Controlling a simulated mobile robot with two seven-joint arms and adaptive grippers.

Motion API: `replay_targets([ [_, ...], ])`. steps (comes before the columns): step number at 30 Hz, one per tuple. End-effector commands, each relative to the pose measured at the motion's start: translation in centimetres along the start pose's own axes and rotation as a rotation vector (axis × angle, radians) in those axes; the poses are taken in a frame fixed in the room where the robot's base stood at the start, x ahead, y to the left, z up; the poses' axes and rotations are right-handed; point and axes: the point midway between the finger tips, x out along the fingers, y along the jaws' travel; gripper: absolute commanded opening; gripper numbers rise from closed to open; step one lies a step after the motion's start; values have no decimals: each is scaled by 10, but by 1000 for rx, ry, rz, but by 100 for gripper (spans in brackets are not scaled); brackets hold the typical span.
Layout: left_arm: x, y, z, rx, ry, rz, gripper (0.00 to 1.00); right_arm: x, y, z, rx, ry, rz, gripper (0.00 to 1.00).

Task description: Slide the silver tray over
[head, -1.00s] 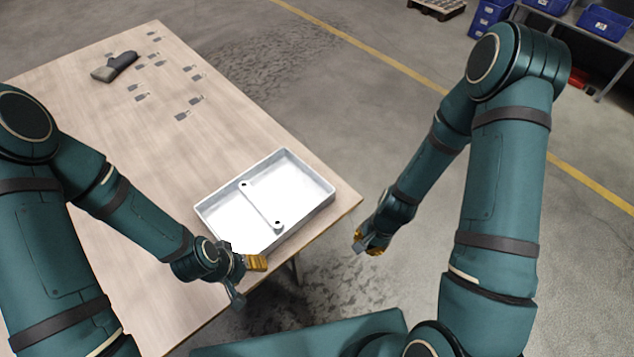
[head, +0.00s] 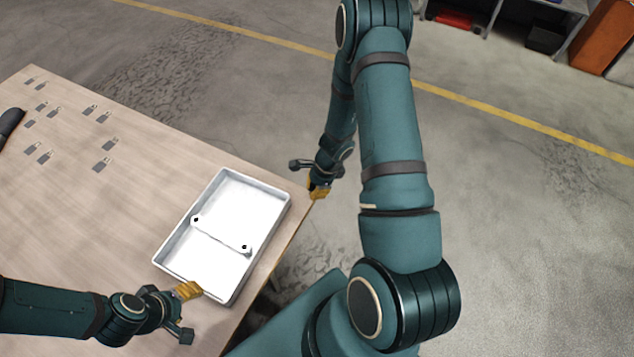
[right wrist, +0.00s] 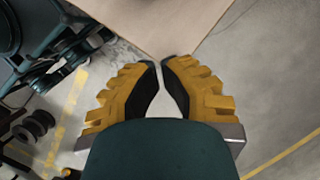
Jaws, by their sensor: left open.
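The silver tray (head: 177,247), a shallow rectangular box with a pale inside, lies on the table near its right-hand edge. A pale bar (head: 222,234) with a dark spot at each end lies across its floor. My left gripper (head: 188,312) is open at the tray's lower-left end, one yellow finger close to the wall; I cannot tell whether it touches. My right gripper (head: 310,181) is by the table corner, just right of the tray's upper-right corner. In the right wrist view its fingertips (right wrist: 161,63) nearly meet with nothing between them. The tray is not visible there.
The wooden table (head: 90,215) has free room left of the tray. Several small grey brackets (head: 102,164) lie toward its far left, with a dark object (head: 10,122) at the picture's left edge. Shelving with bins (head: 480,15) stands far back across open floor.

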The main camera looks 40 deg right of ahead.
Motion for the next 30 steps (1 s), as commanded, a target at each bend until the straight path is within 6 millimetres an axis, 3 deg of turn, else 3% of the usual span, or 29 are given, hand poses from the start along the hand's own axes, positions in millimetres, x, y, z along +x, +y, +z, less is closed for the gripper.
replay_targets([
  [1, 5, -2, 2, 1, -3, 0, 59, 13, 1, -1, 2, 0, 2, 0],
  [5, 11, -4, 5, 2, -10, 1, 59, 37, 1, -1, 1, 0, 2, 0],
  [9, 8, -3, 4, 3, -9, 1, 59, 37, 0, 23, -4, 0, 0, 0],
  [14, 8, -3, 4, 2, -8, 1, 59, 40, 0, 36, -2, 0, 0, 0],
  [30, 6, -3, 3, 2, -7, 1, 59, 41, -1, 38, -1, 1, 0, 0],
])
